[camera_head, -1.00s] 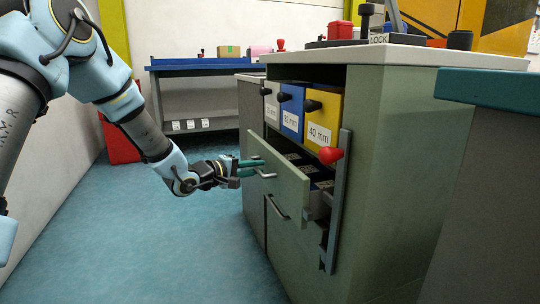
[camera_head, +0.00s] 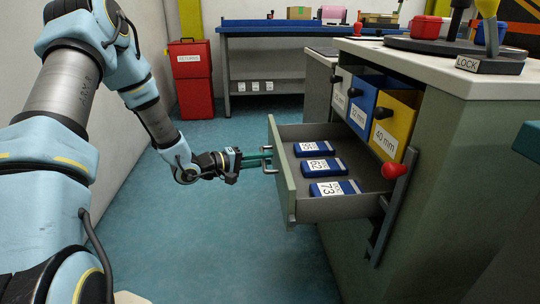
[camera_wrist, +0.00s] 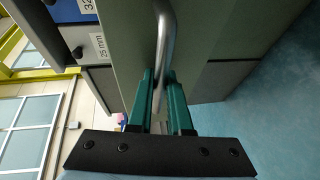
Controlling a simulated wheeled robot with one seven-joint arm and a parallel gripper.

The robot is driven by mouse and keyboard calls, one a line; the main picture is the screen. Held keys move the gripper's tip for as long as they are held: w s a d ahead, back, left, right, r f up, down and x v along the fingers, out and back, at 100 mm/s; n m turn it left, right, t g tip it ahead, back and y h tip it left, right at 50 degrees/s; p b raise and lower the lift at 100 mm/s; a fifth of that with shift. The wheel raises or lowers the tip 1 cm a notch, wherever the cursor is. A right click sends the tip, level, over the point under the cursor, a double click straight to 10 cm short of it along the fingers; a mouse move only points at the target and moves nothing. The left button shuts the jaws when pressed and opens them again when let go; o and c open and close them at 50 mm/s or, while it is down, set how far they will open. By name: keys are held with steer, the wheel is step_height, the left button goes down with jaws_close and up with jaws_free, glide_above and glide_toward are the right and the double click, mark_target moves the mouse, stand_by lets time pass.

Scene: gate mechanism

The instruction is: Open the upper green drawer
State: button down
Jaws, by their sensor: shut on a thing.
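The upper green drawer (camera_head: 281,172) stands pulled far out of the cabinet (camera_head: 400,240) in the head view. Its grey inside holds 3 blue labelled blocks, one of them marked 73 (camera_head: 335,188). My gripper (camera_head: 262,160) is at the drawer's front, at its metal handle (camera_head: 267,148). In the wrist view the green fingers of my gripper (camera_wrist: 165,105) are shut on the bar handle (camera_wrist: 165,45), with one finger on each side of it. The drawer front (camera_wrist: 125,40) fills the area behind the handle.
A red knob (camera_head: 394,170) on a grey upright bar stands beside the drawer's right end. Blue, yellow and grey bins sit above, the yellow bin (camera_head: 396,122) nearest. A red returns bin (camera_head: 190,75) stands at the back left. The blue floor left of the drawer is clear.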

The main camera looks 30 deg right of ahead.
steer(key=c, duration=1.1)
jaws_free()
steer(key=a, duration=0.3)
steer(key=a+r+p, duration=0.1)
steer(key=a, duration=0.3)
steer(key=a+r+p, duration=0.1)
steer(key=a, duration=0.2)
steer(key=shift+s+a, duration=0.15)
steer(key=shift+a, duration=0.2)
